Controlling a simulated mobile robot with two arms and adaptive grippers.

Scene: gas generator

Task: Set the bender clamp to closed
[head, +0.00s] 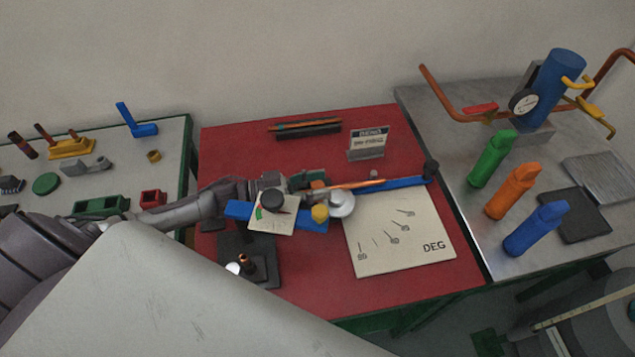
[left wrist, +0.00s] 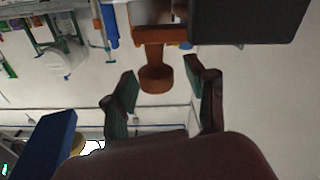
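The blue pipe bender lies on the red table, with a blue bar (head: 405,182), a round grey wheel (head: 341,204) and a copper rod (head: 358,184) along the bar. A small orange part (head: 317,184), seemingly the clamp handle, sits beside the wheel. In the left wrist view an orange handle with a round knob (left wrist: 156,78) hangs between and just beyond my fingertips. My left gripper (head: 300,182) is at the bender. In the left wrist view its green-padded fingers (left wrist: 164,88) are apart, with a gap on either side of the knob. My right gripper is not in view.
A white angle plate marked DEG (head: 400,240) lies right of the bender. A dial plate (head: 270,220) and a black base (head: 262,270) are near my left arm. A small sign (head: 368,143) stands behind. Green, orange (head: 511,192) and blue bottles stand on the metal table.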

